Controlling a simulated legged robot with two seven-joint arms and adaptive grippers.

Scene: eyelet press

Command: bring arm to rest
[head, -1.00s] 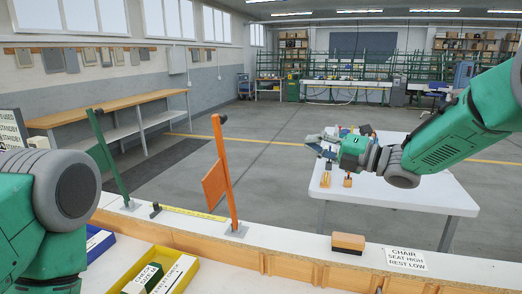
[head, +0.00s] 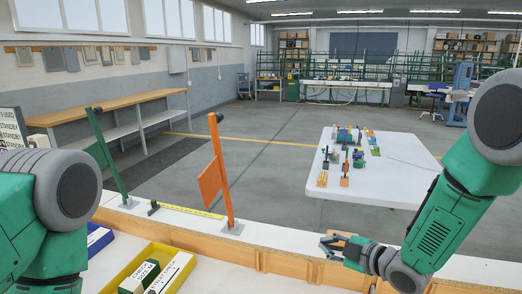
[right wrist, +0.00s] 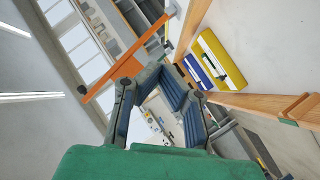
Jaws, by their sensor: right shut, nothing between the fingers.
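My right arm comes in from the right in the head view. Its gripper (head: 327,246) is low, in front of the wooden ledge (head: 300,263) at the bench's far edge, shut and empty. In the right wrist view the same gripper (right wrist: 163,75) shows dark fingers with blue pads and no object between them. My left arm's bulky green and grey links fill the lower left of the head view; its gripper is out of sight.
An orange post with a plate (head: 214,185) and a green post (head: 107,155) stand on the ledge. A yellow tray (head: 188,262) with boxes and a blue tray (head: 98,240) sit lower left. A white table (head: 395,185) with small items stands beyond. A wooden block (head: 344,235) is partly hidden by the gripper.

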